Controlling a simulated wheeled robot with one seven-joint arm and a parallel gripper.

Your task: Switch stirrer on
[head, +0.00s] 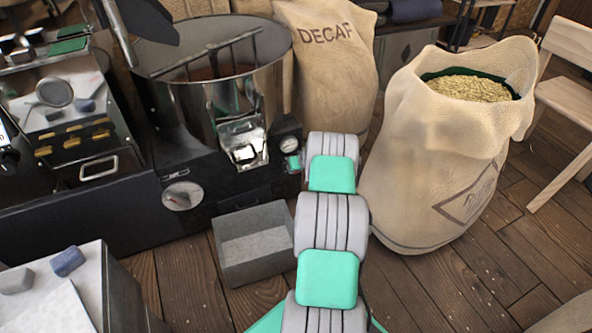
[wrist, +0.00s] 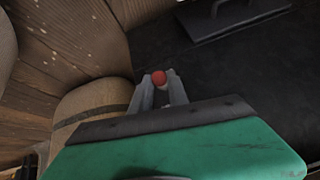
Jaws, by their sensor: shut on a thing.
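The stirrer arm (head: 212,55) spans the round metal cooling drum (head: 180,100) of the black roasting machine. In the wrist view, a small red knob (wrist: 159,77) sits between the grey fingertips of my gripper (wrist: 160,88), which is shut on it. The knob is close to the dark machine body (wrist: 230,65). My fingertips and the red knob are hidden there by my arm.
A grey bin (head: 252,244) stands on the floor left of my arm. An open sack of beans (head: 440,150) stands close on the right, with a DECAF sack (head: 330,75) behind. A white-topped counter (head: 55,290) is at lower left.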

